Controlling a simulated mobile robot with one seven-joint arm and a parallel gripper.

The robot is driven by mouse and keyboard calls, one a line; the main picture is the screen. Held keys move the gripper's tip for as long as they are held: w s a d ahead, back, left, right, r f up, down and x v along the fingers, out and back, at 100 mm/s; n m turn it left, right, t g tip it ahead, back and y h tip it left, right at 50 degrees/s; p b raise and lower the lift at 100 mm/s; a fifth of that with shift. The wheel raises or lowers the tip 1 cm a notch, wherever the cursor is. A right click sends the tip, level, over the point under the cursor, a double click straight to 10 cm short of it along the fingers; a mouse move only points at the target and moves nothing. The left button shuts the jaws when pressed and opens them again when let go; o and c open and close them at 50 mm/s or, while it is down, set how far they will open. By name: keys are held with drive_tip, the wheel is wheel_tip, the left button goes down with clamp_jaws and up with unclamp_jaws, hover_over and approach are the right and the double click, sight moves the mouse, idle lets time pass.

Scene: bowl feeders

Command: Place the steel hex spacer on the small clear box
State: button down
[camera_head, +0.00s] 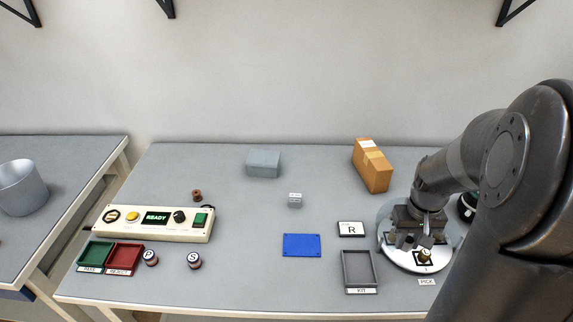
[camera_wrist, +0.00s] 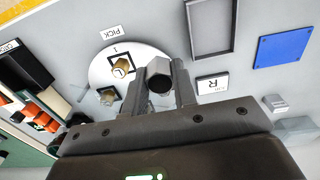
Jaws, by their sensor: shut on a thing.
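My gripper (camera_wrist: 160,80) is shut on a steel hex spacer (camera_wrist: 159,74), whose dark hexagonal end faces the wrist camera between the two fingers. In the head view my gripper (camera_head: 409,241) is low over the white round plate at the right; the spacer is hard to make out there. The small clear box (camera_head: 295,201) looks greyish with a white label. It stands mid-table, left of my gripper and behind the blue mat, and also shows at the right of the wrist view (camera_wrist: 275,103).
Brass pieces (camera_wrist: 123,68) sit on marked squares of the white plate (camera_wrist: 146,50). A grey KIT tray (camera_head: 345,268), an R card (camera_head: 351,229) and a blue mat (camera_head: 302,245) lie left of it. A larger grey box (camera_head: 263,163) and a cardboard box (camera_head: 371,168) stand behind.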

drive_tip(key=w+a+r, duration=0.2)
drive_tip(key=w+a, duration=0.1)
drive_tip(key=w, duration=0.8)
drive_tip(key=w+a+r, duration=0.3)
drive_tip(key=w, duration=0.8)
hover_over(271, 162)
wheel_tip(271, 162, down, 6)
drive_tip(key=shift+w+f, duration=0.1)
drive_tip(key=shift+a+f, duration=0.1)
drive_tip(key=shift+f, duration=1.9)
drive_tip(key=c, duration=1.2)
unclamp_jaws()
drive_tip(key=shift+f, duration=0.15)
drive_tip(key=shift+o, duration=0.2)
